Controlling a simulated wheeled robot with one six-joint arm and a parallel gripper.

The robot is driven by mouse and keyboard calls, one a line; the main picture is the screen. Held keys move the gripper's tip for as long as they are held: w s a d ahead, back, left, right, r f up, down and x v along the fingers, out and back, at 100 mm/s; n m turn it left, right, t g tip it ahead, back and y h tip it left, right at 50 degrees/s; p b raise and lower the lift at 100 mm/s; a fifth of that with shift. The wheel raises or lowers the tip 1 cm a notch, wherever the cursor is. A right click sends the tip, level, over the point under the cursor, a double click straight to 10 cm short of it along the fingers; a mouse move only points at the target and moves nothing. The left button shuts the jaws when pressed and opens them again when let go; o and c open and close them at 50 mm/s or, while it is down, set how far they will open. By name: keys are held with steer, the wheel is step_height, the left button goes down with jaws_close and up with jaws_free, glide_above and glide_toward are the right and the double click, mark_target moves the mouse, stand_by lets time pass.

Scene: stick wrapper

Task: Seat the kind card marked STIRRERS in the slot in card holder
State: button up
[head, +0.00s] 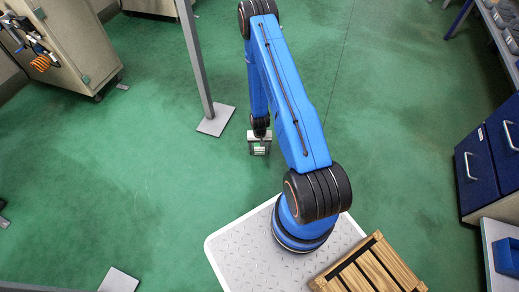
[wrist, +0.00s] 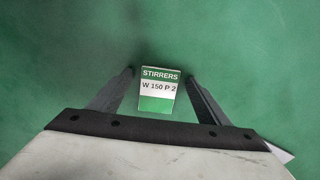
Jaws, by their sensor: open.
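The kind card (wrist: 158,88) marked STIRRERS shows in the wrist view, green and white, with "W 150 P 2" on its white band. It appears between the two fingers of my gripper (wrist: 160,76), with green showing on both sides of it. The fingers are open and not closed on the card. I cannot tell how far below the fingertips the card is. In the head view my gripper (head: 259,146) hangs low over the green floor, beyond my base; the card cannot be made out there. I cannot make out the card holder in either view.
A grey post on a square foot plate (head: 215,121) stands close to the left of my gripper. A wooden slatted crate (head: 372,266) is at lower right. Blue drawers (head: 490,158) stand at right, a beige cabinet (head: 70,45) at upper left. The left floor is mostly clear.

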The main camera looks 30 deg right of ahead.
steer(key=c, duration=1.2)
steer(key=shift+c, duration=0.2)
